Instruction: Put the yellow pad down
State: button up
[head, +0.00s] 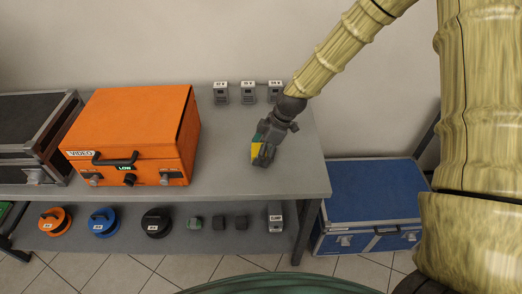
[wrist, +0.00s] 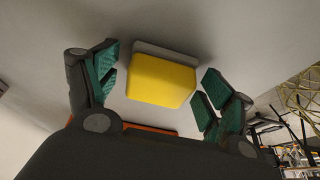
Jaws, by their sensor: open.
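The yellow pad (wrist: 160,80) lies between the two fingers of my gripper (wrist: 158,92) in the wrist view, with a gap on each side. A grey edge shows along its far side. I cannot tell how the pad's underside meets the bench.
An orange case (head: 135,135) labelled VIDEO stands left on the bench (head: 222,160). Three small grey devices (head: 248,93) stand at the back. A lower shelf (head: 180,240) holds reels and small blocks. A blue case (head: 370,200) is right of the bench. Bench space around the gripper is clear.

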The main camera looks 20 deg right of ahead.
jog(key=shift+r, duration=0.1)
jog(key=b+v, duration=0.1)
jog(key=v, duration=1.1)
jog(key=shift+b, duration=0.4)
